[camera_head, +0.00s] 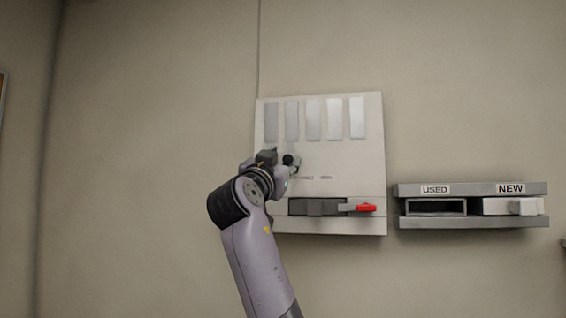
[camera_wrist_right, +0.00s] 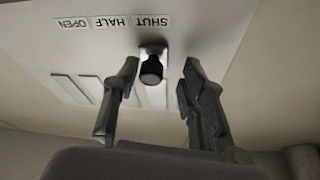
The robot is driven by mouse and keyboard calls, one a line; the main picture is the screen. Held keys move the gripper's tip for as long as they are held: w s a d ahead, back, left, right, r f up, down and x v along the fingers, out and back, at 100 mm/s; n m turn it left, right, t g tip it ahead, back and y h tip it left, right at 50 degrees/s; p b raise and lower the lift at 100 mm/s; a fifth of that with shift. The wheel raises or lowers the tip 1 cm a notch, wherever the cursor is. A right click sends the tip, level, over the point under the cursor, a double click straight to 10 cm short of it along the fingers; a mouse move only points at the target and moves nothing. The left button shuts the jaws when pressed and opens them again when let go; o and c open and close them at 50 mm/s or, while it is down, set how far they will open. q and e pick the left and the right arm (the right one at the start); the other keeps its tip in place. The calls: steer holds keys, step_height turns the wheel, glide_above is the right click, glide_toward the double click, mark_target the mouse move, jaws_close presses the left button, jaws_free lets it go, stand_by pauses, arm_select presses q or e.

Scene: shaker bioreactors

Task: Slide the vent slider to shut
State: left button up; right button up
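The vent slider's dark round knob (camera_wrist_right: 151,70) stands out from the white wall panel (camera_head: 355,165). In the right wrist view the knob lines up with the SHUT label (camera_wrist_right: 153,21), at one end of the label row; HALF (camera_wrist_right: 115,24) and OPEN (camera_wrist_right: 75,25) follow to the left, upside down. In the head view the knob (camera_head: 291,160) is beside my right gripper (camera_head: 278,164). The two fingers of my right gripper (camera_wrist_right: 160,75) are spread on either side of the knob, with visible gaps. The SHUT label is hidden in the head view. My left gripper is not in view.
Several pale vent slats (camera_head: 313,119) line the panel's top. Below the labels is a dark slot with a red handle (camera_head: 366,208). A grey wall shelf (camera_head: 470,188) marked USED and NEW is to the right. The wall left of the panel is clear.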

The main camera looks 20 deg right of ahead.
steer(key=shift+d, duration=0.15)
steer(key=shift+s, duration=0.1)
steer(key=shift+s+f, duration=0.15)
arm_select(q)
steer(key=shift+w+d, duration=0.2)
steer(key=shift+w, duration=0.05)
arm_select(e)
steer(key=v, duration=1.1)
steer(key=shift+a, duration=0.4)
steer(key=shift+s, duration=0.15)
